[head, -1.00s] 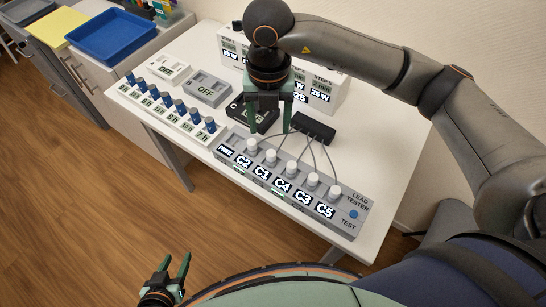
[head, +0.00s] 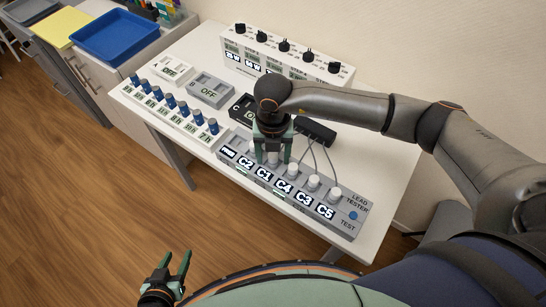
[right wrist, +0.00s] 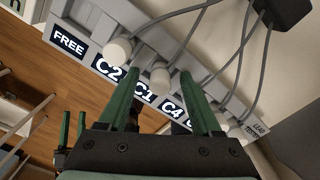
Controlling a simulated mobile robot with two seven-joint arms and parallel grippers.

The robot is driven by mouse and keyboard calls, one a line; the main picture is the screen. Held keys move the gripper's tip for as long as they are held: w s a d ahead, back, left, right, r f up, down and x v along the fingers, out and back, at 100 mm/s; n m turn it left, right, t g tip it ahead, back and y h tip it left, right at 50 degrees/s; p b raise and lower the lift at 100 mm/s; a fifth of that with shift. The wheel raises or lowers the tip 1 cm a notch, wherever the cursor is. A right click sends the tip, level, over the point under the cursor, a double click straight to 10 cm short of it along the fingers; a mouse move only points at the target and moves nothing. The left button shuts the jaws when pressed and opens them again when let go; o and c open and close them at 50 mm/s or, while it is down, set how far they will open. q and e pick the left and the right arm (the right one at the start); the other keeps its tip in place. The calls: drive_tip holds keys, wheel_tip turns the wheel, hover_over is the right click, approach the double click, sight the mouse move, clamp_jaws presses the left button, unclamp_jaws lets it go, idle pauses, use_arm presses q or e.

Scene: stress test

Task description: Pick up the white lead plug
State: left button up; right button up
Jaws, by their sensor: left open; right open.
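The grey lead tester (head: 352,217) lies along the table's front edge with a row of white lead plugs, each on a grey cable. My right gripper (head: 272,155) is open and points down over the tester's left half. In the right wrist view, the white plug near the C1 label (right wrist: 160,75) shows between its two fingers; I cannot tell whether they touch it. Another white plug (right wrist: 117,50), near C2, is outside the fingers to the left. More white plugs (head: 313,182) stand to the right. My left gripper (head: 178,268) is open and empty, low over the floor.
A black box (head: 316,131) with the cables stands behind the tester. Grey timer boxes (head: 210,91), a strip of blue knobs (head: 183,107) and a white panel (head: 290,57) share the table. A blue tray (head: 113,37) is on the cabinet at far left.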

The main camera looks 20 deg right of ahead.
clamp_jaws()
idle(0.5)
